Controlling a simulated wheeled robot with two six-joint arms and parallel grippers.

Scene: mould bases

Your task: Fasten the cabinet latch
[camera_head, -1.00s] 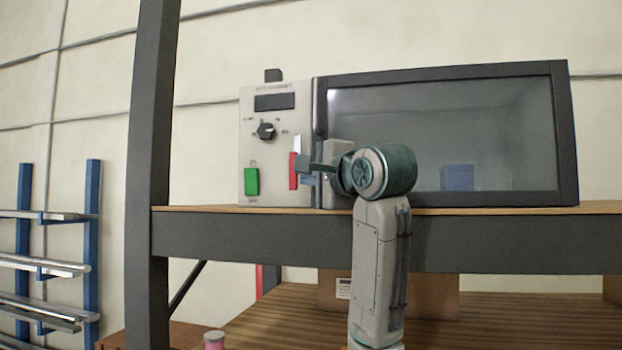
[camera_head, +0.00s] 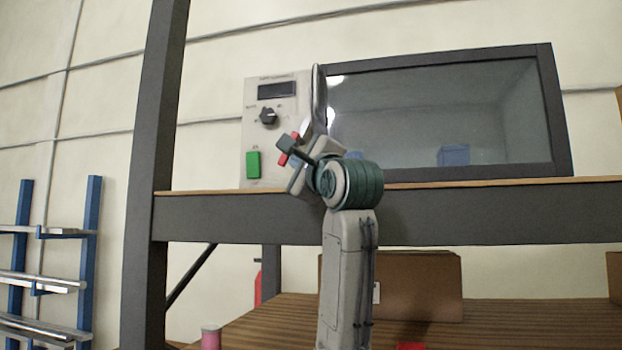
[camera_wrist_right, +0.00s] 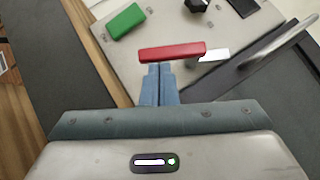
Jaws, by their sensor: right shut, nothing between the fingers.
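The cabinet (camera_head: 553,110) stands on the shelf, its dark-framed glass door looking shut. Beside the door is a pale control panel (camera_head: 254,110). The red latch handle (camera_head: 283,159) is partly hidden behind my right gripper (camera_head: 294,161) in the head view. In the right wrist view the red handle (camera_wrist_right: 172,51) lies crosswise just beyond the fingertips of my right gripper (camera_wrist_right: 158,66), with a pale metal plate (camera_wrist_right: 213,55) at its right end. The gripper is shut and empty. Whether the fingertips touch the handle is unclear. My left gripper is not in view.
The panel has a green switch (camera_head: 253,164), a black knob (camera_head: 268,117) and a dark display (camera_head: 276,90). A tall metal door handle (camera_head: 317,92) stands close by. A dark shelf post (camera_head: 152,180) is at left. A cardboard box (camera_head: 420,287) sits below.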

